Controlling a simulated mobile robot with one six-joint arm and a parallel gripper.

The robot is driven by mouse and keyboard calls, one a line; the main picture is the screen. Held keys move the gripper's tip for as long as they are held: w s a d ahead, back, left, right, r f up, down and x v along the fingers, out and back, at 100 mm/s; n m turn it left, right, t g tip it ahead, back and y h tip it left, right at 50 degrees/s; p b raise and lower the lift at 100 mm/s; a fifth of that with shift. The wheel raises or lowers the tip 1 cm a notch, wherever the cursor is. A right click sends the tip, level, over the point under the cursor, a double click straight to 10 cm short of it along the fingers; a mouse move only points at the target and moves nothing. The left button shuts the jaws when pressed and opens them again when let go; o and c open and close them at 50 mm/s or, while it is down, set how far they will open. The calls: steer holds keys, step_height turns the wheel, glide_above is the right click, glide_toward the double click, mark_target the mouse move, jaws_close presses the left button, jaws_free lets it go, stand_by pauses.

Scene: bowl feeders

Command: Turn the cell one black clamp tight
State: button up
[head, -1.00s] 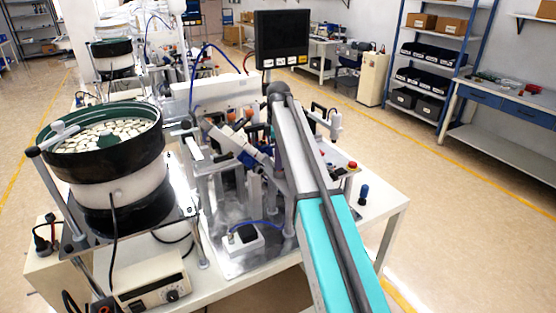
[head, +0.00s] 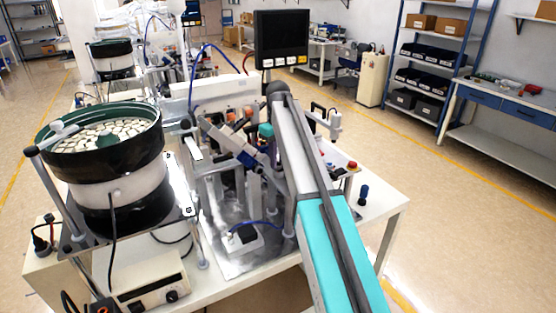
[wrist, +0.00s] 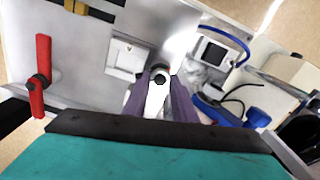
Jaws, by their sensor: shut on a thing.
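In the wrist view, my gripper (wrist: 162,88) has its two dark purple fingers closed in on a small part. A black round piece, which looks like the black clamp (wrist: 159,72), shows between the fingertips, with a pale grey-white part (wrist: 155,98) below it. The fingers hide the sides of the clamp, so I cannot tell how far it is turned.
A red handle (wrist: 42,75) stands left of my gripper in the wrist view. A white block with a black top and blue cable (wrist: 213,53) lies to the right. In the head view, the bowl feeder (head: 105,150) stands left and a screen (head: 281,38) rises behind.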

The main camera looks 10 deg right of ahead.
mark_target(278, 164)
steer(key=shift+m, duration=1.3)
steer(key=o, duration=1)
steer(key=shift+o, duration=0.2)
steer(key=shift+r+p, duration=2.1)
steer(key=shift+r, duration=1.65)
